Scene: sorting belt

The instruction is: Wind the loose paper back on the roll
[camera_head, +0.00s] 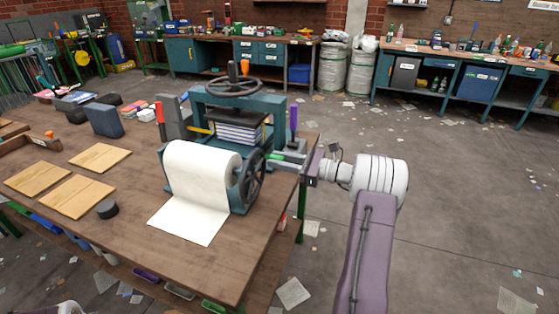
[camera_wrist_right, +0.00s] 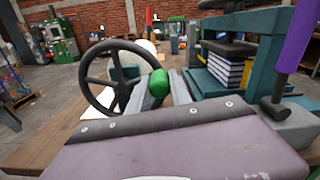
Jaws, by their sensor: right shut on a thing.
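The white paper roll (camera_head: 200,172) lies in its teal stand at the front of the workbench. A loose length of paper (camera_head: 190,222) hangs from it and lies flat on the tabletop. A dark spoked handwheel (camera_head: 250,182) is on the right end of the roll; it also shows in the wrist view (camera_wrist_right: 92,88). My right gripper (camera_head: 280,158) is at the wheel's upper right, shut on the wheel's green handle (camera_wrist_right: 158,84). The fingers partly hide the handle. My left gripper is not in view.
A teal screw press (camera_head: 236,88) holding stacked books (camera_head: 238,132) stands just behind the roll. A purple-handled lever (camera_head: 293,122) is close to my right arm. Wooden boards (camera_head: 78,196) and a black round piece (camera_head: 107,208) lie to the left. The floor at right is open, with scattered paper.

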